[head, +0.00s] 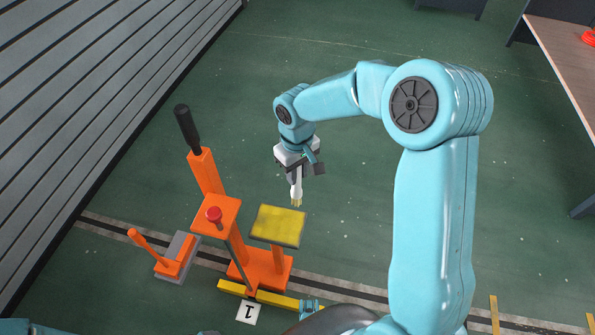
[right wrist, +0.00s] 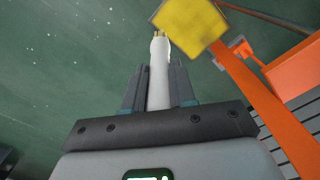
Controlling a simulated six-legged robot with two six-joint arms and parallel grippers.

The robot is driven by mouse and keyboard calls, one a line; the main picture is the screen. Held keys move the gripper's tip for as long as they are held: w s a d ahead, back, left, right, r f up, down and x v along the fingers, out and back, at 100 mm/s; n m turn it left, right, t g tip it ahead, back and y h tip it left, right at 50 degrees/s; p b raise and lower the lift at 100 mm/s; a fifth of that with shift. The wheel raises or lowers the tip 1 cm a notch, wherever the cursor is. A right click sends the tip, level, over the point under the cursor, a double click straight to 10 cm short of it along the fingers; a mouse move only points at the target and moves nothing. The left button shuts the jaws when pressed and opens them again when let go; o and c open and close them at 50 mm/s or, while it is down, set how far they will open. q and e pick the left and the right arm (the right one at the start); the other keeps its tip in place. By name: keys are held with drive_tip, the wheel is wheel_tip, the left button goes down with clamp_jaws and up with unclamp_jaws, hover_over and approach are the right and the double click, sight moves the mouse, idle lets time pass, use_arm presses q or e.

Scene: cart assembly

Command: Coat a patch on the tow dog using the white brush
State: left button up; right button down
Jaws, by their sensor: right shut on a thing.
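The orange tow dog (head: 262,268) stands on the floor with a black-gripped lever and a red knob. Its flat yellow patch (head: 287,228) faces up on a short orange post; the patch also shows at the top of the right wrist view (right wrist: 190,22). My right gripper (head: 296,172) is shut on the white brush (right wrist: 159,75), whose bristles point away from the jaws. In the head view the bristle tip is at the far edge of the patch; I cannot tell whether it touches. My left gripper is not in view.
A smaller orange and grey piece (head: 176,262) with a handle stands left of the tow dog. A yellow bar (head: 275,298) and a white number card (head: 247,312) lie in front. A grey slatted wall (head: 90,80) is at left, a table (head: 565,60) at upper right. Green floor is open behind.

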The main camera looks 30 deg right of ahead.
wheel_tip(320, 180, up, 4)
drive_tip(key=shift+f+p, duration=0.2)
drive_tip(key=shift+p, duration=0.95)
drive_tip(key=shift+f, duration=0.1)
